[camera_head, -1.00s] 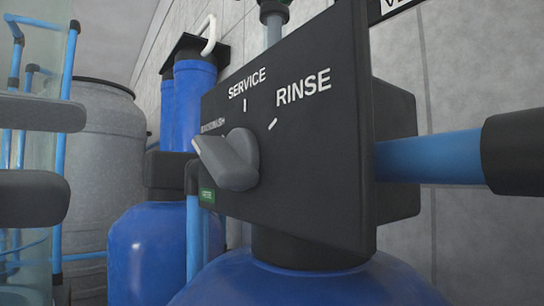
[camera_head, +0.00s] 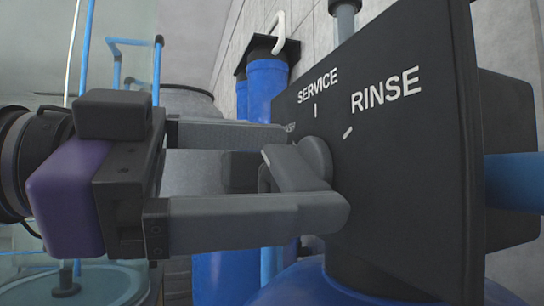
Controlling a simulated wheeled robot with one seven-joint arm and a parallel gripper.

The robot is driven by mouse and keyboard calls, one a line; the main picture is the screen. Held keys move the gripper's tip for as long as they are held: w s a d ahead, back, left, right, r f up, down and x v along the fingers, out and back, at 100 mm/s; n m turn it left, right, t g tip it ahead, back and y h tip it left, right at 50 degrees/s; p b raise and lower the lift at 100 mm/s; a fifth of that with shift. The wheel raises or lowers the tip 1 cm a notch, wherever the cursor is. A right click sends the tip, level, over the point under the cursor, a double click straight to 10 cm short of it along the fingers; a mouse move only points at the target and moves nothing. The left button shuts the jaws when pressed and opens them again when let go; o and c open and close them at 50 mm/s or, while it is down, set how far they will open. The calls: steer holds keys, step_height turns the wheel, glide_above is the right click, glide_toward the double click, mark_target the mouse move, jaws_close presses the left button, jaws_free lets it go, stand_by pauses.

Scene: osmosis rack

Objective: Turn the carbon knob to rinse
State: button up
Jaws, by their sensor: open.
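The grey carbon knob (camera_head: 292,167) sits on the black valve panel (camera_head: 410,150). Its lever sticks out to the left, away from the SERVICE mark (camera_head: 317,110) and the RINSE mark (camera_head: 348,132). My gripper (camera_head: 312,172) comes in from the left with its two grey fingers apart, one above and one below the knob lever. The lower finger passes in front of the lever's lower part. I cannot tell whether either finger touches it.
Below the panel is a blue tank (camera_head: 350,287). A blue pipe (camera_head: 515,180) leaves the valve on the right. Blue filter housings (camera_head: 266,85) stand behind, by the tiled wall. A grey barrel and blue pipework are at the back left.

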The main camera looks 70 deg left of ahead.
steer(key=c, duration=1.4)
steer(key=shift+o, duration=0.2)
